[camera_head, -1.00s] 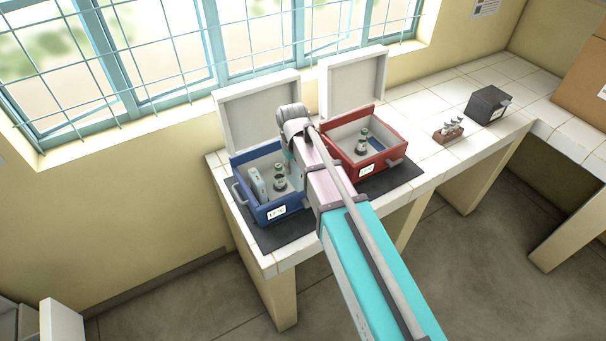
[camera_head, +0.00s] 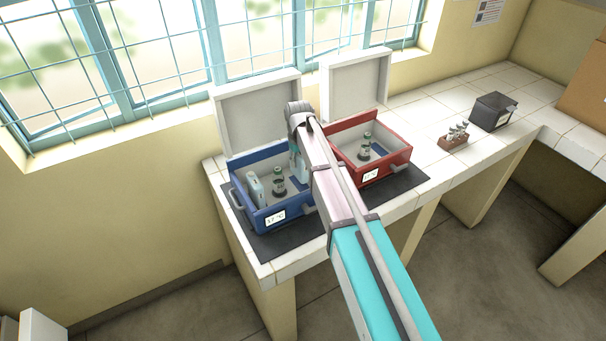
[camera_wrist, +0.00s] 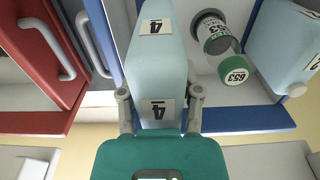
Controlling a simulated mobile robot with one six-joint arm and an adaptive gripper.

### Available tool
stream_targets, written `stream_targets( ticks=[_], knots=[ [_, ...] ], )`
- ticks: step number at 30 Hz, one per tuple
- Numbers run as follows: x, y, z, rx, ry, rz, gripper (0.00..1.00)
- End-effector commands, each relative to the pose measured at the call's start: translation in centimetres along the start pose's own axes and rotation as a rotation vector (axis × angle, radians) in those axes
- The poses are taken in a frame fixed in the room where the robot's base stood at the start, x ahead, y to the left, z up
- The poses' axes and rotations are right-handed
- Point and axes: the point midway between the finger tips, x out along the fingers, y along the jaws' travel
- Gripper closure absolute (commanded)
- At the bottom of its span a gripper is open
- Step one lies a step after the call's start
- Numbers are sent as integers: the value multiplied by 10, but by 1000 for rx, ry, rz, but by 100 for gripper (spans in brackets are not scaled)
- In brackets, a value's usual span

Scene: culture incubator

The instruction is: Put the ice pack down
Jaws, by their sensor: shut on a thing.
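My gripper (camera_wrist: 160,108) is shut on a light blue ice pack (camera_wrist: 158,70) with a label reading 4. The head view shows this pack (camera_head: 301,170) hanging from my gripper at the right side of the blue box (camera_head: 262,211), partly hidden by my arm. In the wrist view the pack lies over the box interior, close to one side wall. I cannot tell whether its lower end touches the floor. A second light blue pack (camera_head: 254,188) stands at the box's left side. A green-capped bottle (camera_head: 279,185) sits in a round holder between the packs.
An open red box (camera_head: 390,159) stands to the right, with another green-capped bottle (camera_head: 365,147) inside. Both boxes have raised white lids behind. A small vial rack (camera_head: 453,141) and a dark box (camera_head: 492,111) stand further right on the tiled counter.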

Motion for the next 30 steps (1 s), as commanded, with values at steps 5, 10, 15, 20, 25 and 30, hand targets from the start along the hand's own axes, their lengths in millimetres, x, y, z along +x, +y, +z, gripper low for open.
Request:
stream_targets(
  ticks=[5,10,15,20,25,30],
  knots=[
    [13,6,-8,1,0,0,100],
    [14,8,-9,0,0,0,100],
    [13,8,-9,1,0,0,100],
    [15,8,-10,1,0,0,100],
    [25,12,-16,1,0,0,100],
    [40,13,-16,1,0,0,100]
  ],
)
